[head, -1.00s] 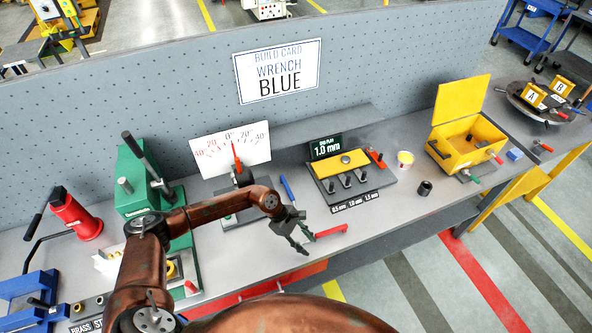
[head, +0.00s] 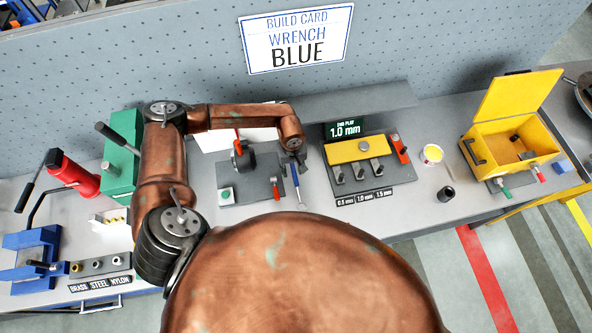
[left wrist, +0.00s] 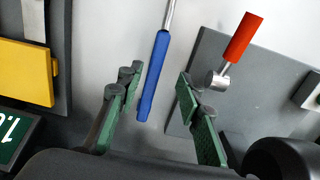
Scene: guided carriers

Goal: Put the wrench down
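The blue-handled wrench (head: 296,183) lies on the grey bench, between the dial fixture and the yellow-topped gauge block. In the left wrist view its blue handle (left wrist: 155,75) runs between my left gripper's fingers (left wrist: 156,82), with a gap on each side. The fingers are open with green pads and hold nothing. In the head view the left gripper (head: 297,158) is just beyond the blue handle, mostly hidden under my wrist. My right gripper is not in view. The build card (head: 296,38) on the wall reads "WRENCH BLUE".
The dial fixture's grey base (head: 240,178) with a red-handled lever (left wrist: 243,38) stands close left of the wrench. The gauge block (head: 358,150) is to the right. Farther right are a dark cylinder (head: 445,196) and the open yellow box (head: 512,138).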

